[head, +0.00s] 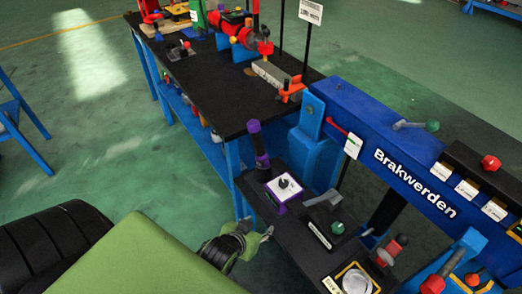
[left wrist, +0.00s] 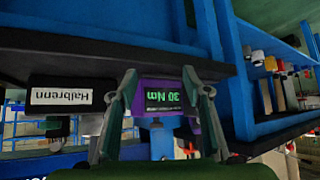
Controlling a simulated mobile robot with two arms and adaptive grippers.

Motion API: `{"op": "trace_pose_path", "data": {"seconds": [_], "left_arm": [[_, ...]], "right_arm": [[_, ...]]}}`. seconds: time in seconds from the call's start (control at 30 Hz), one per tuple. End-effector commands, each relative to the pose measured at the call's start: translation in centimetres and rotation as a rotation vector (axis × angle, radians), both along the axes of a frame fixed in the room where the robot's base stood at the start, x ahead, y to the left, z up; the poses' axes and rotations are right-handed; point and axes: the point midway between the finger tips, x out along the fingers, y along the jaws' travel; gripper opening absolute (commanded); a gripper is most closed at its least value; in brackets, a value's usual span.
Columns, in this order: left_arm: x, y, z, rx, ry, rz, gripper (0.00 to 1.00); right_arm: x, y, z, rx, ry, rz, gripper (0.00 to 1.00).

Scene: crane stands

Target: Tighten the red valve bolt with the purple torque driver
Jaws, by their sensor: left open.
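A driver with a purple top and black grip (head: 258,145) stands upright at the back left of the low black stand; I take it for the purple torque driver. Beside it is a purple-edged unit (head: 284,187) with a white face and a dark knob. My left gripper (head: 258,231) is open and empty at the stand's left edge. In the left wrist view its fingers (left wrist: 160,82) frame a purple-edged display (left wrist: 166,96) reading "30 Nm" upside down. A red knob (head: 490,162) sits on the blue beam; I cannot tell which red part is the valve bolt.
The blue "Brakwerden" beam (head: 390,150) rises right of the low stand. A long black bench (head: 205,85) carries red equipment behind. Green floor (head: 110,150) is open at left.

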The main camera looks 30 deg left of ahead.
Motion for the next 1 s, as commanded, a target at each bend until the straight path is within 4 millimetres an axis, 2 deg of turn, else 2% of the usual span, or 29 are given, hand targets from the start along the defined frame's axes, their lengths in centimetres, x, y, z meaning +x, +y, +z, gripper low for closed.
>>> {"op": "trace_pose_path", "data": {"seconds": [0.03, 0.1, 0.2, 0.43, 0.7, 0.87, 1.0], "left_arm": [[1.2, 1.0, 2.1, -0.002, -0.070, 0.031, 0.45], [2.4, 2.1, 3.6, -0.006, -0.150, 0.062, 0.45], [3.7, 3.3, 4.8, -0.011, -0.248, 0.097, 0.45], [5.8, 5.9, 7.0, -0.025, -0.481, 0.163, 0.45], [6.0, 8.0, 9.6, -0.041, -0.738, 0.207, 0.45], [6.6, 8.5, 10.3, -0.044, -0.791, 0.210, 0.45], [9.1, 9.1, 10.5, -0.045, -0.795, 0.210, 0.45]], "right_arm": [[0.0, 0.3, 0.0, 0.004, 0.000, 0.000, 0.35], [0.0, 0.7, 0.0, 0.008, 0.000, 0.001, 0.35], [0.0, 1.3, 0.0, 0.015, 0.000, -0.001, 0.35], [0.0, 1.6, 0.0, 0.019, -0.001, -0.002, 0.35], [0.1, 0.5, 0.0, 0.006, -0.002, -0.005, 0.35], [0.1, 0.3, 0.0, 0.004, -0.002, -0.006, 0.35], [0.1, 0.3, 0.1, 0.004, -0.002, -0.006, 0.35]]}}
